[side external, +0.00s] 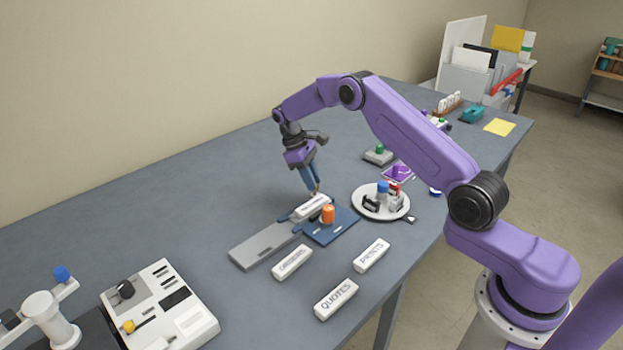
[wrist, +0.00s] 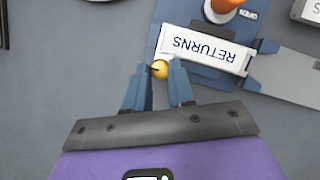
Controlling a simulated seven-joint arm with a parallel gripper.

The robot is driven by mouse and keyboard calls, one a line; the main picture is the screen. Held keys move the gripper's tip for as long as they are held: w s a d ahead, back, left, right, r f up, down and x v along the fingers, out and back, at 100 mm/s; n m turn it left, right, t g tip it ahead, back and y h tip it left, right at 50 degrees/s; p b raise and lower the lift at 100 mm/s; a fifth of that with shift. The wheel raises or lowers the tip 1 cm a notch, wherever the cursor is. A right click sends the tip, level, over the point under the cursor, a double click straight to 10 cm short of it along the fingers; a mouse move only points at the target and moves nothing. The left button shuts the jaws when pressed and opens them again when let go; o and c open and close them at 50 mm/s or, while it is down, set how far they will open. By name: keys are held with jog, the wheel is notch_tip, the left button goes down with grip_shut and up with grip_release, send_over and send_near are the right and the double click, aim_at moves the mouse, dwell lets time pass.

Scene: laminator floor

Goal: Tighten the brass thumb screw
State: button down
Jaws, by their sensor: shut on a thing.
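The brass thumb screw (wrist: 159,69) is a small round yellow knob at the end of the white block marked RETURNS (wrist: 207,47). My gripper (wrist: 161,76) has its two blue fingertips shut on the screw, one on each side. The block sits in a blue fixture (side external: 335,226) with a grey rail (side external: 262,247) running to the lower left.
An orange knob (side external: 328,214) stands on the fixture close beside the block. White blocks marked PRINTS (side external: 371,255) and QUOTES (side external: 336,299) lie in front. A round white tray (side external: 368,209) with small items stands to the right. The table's left back is clear.

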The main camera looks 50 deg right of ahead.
dwell(0.4)
jog(key=c, duration=0.9)
grip_release()
jog(key=shift+c, duration=0.2)
jog(key=v, duration=1.1)
jog(key=shift+w+r, duration=0.2)
jog(key=shift+r, duration=0.2)
jog(key=shift+r, duration=0.1)
